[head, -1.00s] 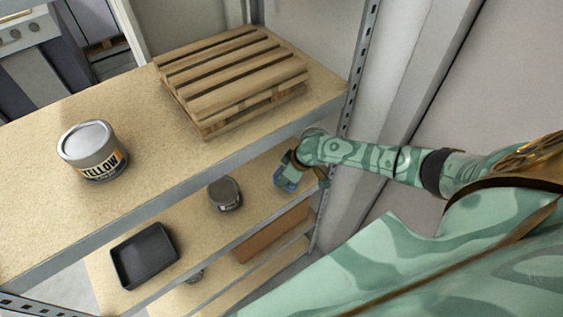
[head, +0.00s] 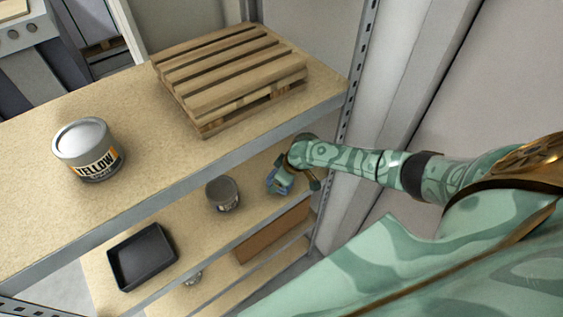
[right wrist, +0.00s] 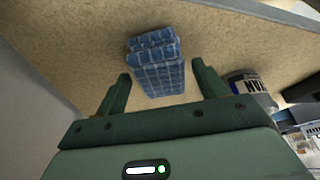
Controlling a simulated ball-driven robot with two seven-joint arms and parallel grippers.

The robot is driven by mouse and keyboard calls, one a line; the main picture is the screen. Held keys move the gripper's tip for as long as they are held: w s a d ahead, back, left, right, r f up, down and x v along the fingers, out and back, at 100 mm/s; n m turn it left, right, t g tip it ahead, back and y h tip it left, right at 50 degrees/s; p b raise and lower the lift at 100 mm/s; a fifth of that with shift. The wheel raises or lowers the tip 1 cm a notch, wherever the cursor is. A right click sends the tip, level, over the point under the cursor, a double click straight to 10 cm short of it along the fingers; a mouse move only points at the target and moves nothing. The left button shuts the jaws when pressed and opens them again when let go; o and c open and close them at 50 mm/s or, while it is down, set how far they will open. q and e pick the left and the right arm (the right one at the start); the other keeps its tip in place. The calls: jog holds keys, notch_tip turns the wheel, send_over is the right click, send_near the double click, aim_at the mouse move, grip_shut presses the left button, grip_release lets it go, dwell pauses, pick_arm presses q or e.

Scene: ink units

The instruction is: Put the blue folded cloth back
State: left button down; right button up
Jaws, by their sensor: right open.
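The blue folded cloth (right wrist: 158,72) has a checked pattern and lies on a shelf in the right wrist view. In the head view only a small part of the cloth (head: 278,183) shows beside my right gripper (head: 296,183), at the right end of the second shelf. In the right wrist view my right gripper (right wrist: 162,84) is open, its two fingers apart with the cloth's near part between or just beyond their tips. I cannot tell whether they touch it. My left gripper is not in view.
A grey can (head: 223,194) stands left of the cloth on the second shelf (head: 185,212), with a black tray (head: 142,256) farther left. On the top shelf (head: 150,150) stand a yellow-labelled paint can (head: 88,150) and a wooden pallet (head: 230,78). A metal post (head: 357,75) is close to my right arm.

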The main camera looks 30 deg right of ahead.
jog(key=p+v, duration=0.2)
jog(key=v, duration=0.4)
jog(key=shift+s+d+f, duration=0.1)
jog(key=shift+d, duration=0.05)
jog(key=s+d, duration=0.5)
jog(key=s, duration=0.5)
jog(key=shift+f, duration=0.3)
jog(key=s+f+m+h, duration=0.1)
jog(key=s+f, duration=0.5)
jog(key=f, duration=0.4)
jog(key=s+f+m+h, duration=0.1)
jog(key=s+f, duration=0.5)
jog(key=f, duration=0.4)
jog(key=s+a+f+g, duration=0.1)
jog(key=s+a+f, duration=0.2)
jog(key=s, duration=0.6)
jog(key=s+a+f+g, duration=0.1)
jog(key=s+a+f, duration=0.2)
jog(key=s+a, duration=0.4)
jog(key=s, duration=0.2)
jog(key=shift+s+g, duration=0.35)
jog(key=shift+g, duration=0.05)
notch_tip(320, 180, down, 13)
jog(key=s+b, duration=0.1)
jog(key=b, duration=1.1)
